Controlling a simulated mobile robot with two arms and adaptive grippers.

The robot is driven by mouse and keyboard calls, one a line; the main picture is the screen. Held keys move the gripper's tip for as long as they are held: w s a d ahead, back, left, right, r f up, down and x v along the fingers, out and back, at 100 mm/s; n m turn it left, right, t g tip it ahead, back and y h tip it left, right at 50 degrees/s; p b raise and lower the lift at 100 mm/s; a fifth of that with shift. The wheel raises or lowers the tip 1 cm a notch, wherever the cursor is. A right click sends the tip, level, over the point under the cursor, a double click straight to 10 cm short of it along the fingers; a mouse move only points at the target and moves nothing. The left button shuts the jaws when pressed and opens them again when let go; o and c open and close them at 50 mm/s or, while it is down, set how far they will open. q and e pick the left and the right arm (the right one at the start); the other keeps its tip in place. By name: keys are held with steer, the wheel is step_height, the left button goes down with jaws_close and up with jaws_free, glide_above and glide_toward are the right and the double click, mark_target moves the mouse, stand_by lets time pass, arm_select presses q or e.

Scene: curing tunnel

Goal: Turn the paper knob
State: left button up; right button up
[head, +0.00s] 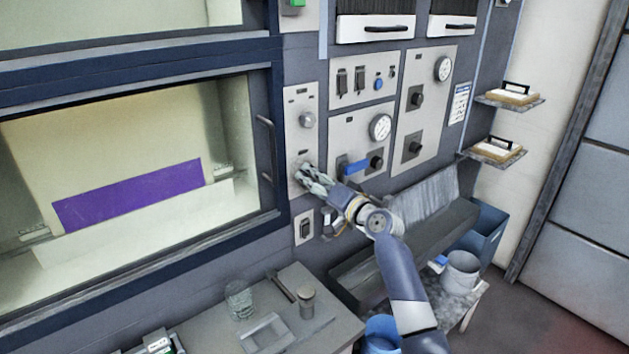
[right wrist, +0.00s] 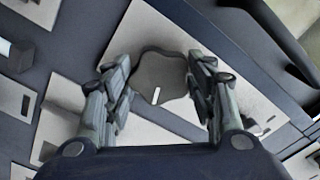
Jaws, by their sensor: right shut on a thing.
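My right gripper (head: 312,180) reaches to a narrow light panel just right of the tunnel window. In the right wrist view, the gripper (right wrist: 158,88) has its two fingers on either side of a grey lobed knob (right wrist: 160,72) with a white pointer mark, and it is shut on it. In the head view the gripper hides this knob. Another round knob (head: 307,119) sits higher on the same panel. I cannot read the labels, so I cannot tell by lettering which is the paper knob. My left gripper is not in view.
A window with a handle (head: 268,150) stands left of the gripper. A switch plate (head: 304,227) is below it, and a blue lever (head: 356,168) and gauge (head: 380,127) are to the right. A bench (head: 215,335) with a glass beaker (head: 239,299) lies below.

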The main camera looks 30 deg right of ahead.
stand_by(0.4)
steer(key=o, duration=1.1)
steer(key=shift+w, duration=0.1)
steer(key=shift+c, duration=0.2)
steer(key=s, duration=1.2)
steer(key=shift+d, duration=0.45)
steer(key=shift+f, duration=0.1)
